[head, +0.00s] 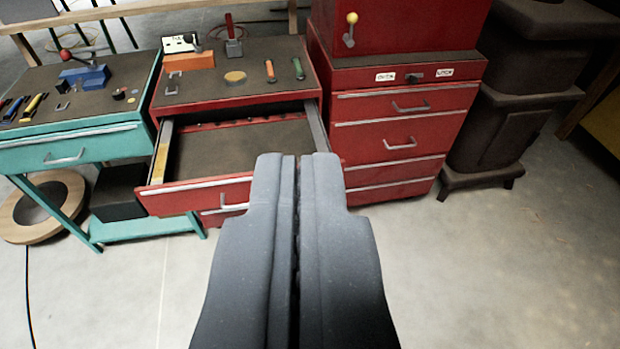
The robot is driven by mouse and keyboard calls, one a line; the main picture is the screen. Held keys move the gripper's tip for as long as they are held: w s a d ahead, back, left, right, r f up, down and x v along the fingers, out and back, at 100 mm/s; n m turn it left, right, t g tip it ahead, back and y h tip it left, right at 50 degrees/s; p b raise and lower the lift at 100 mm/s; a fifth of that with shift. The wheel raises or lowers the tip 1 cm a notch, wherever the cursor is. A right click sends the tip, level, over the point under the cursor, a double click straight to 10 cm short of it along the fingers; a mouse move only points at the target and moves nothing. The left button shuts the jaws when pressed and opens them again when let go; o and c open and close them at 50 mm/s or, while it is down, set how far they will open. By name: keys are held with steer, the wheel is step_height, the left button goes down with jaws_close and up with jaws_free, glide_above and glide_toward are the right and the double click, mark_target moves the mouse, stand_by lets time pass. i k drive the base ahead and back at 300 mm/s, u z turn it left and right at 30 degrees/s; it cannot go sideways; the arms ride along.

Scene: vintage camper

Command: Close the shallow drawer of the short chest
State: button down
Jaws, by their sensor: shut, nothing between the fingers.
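The short red chest (208,97) stands in the middle left, with a dark top. Its top shallow drawer (193,197) is pulled out toward me, and its dark inside looks empty. A pale handle (235,207) shows low on the front, partly beside my gripper. My gripper (297,156) is shut and empty, pointing forward. In the picture its fingertips overlap the right part of the open drawer and hide the right end of its front. I cannot tell whether they touch it.
A taller red chest (395,130) with shut drawers stands at right, a dark stove (505,125) beyond it. A teal workbench (70,150) with tools is at left, a wooden ring (18,222) on the floor below. The concrete floor (500,270) at front right is clear.

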mark_target(202, 160)
steer(key=z, duration=0.1)
steer(key=i, duration=0.85)
steer(key=u, duration=0.4)
